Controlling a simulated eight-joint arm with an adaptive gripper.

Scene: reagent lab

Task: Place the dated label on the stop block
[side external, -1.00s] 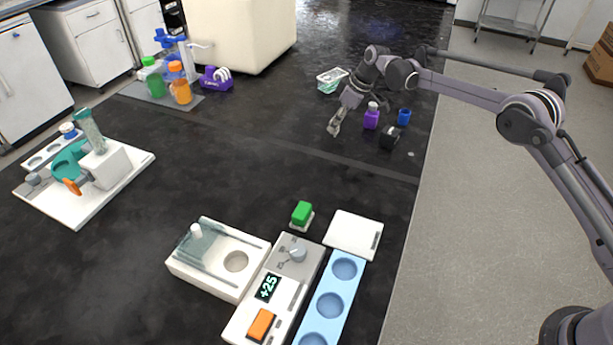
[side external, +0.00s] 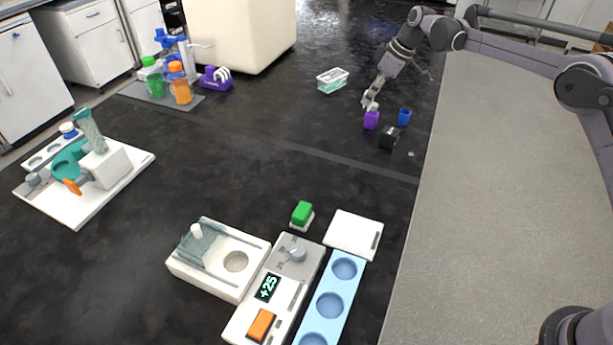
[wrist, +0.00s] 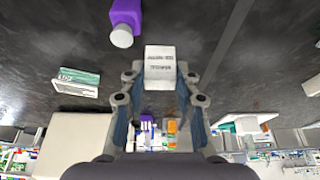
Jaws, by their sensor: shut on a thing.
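A small white block-like piece with two lines of dark print (wrist: 160,67) sits between my fingertips in the wrist view. It looks like the label; I cannot read a date on it. My gripper (wrist: 160,76) is shut on it. In the side view my gripper (side external: 369,102) points down at the far right of the dark bench, close by the purple bottle (side external: 371,120). The bottle's white cap shows in the wrist view (wrist: 121,36), above and left of the label. I cannot tell for sure which thing is the stop block; a black block (side external: 389,138) stands near the bottle.
A blue cup (side external: 404,116) and a clear box with teal contents (side external: 332,80) stand nearby. A white device (side external: 220,262), a control unit (side external: 275,290), a blue rack (side external: 345,292) and a green-topped block (side external: 302,213) stand at the front. The bench middle is clear.

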